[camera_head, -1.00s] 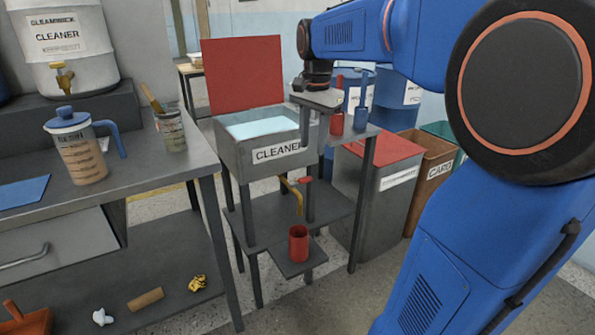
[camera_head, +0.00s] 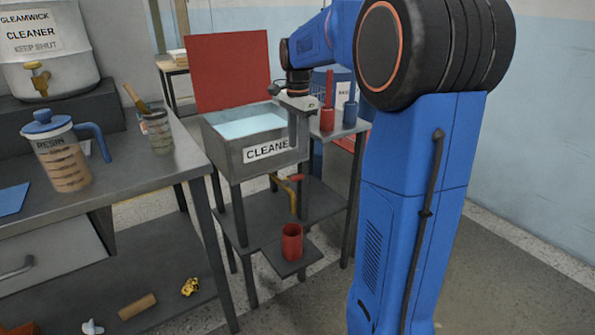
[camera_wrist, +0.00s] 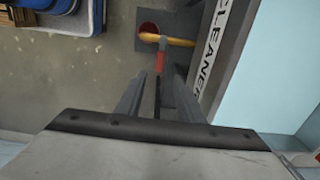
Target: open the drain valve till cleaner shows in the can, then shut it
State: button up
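A grey tank (camera_head: 228,155) labelled CLEANER holds pale blue liquid, its red lid raised. A yellow drain pipe (camera_head: 292,200) with a red valve handle (camera_head: 297,178) hangs beneath it. The pipe (camera_wrist: 180,42) and handle (camera_wrist: 161,60) also show in the wrist view. The red can (camera_head: 292,243) stands on a low shelf under the spout; the wrist view shows its rim (camera_wrist: 148,29). No stream shows, and the can's contents cannot be made out. My gripper (camera_head: 295,142) points down at the tank's front right, above the handle.
A bench (camera_head: 130,160) on the left bears a resin jug (camera_head: 62,155), a brush pot (camera_head: 157,132) and a white cleaner drum (camera_head: 50,45). Open floor (camera_head: 490,270) lies at right.

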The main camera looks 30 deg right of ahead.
aim_at(298, 176)
notch_tip(298, 176, down, 11)
jog(key=shift+r, duration=0.2)
dwell(0.3)
grip_shut()
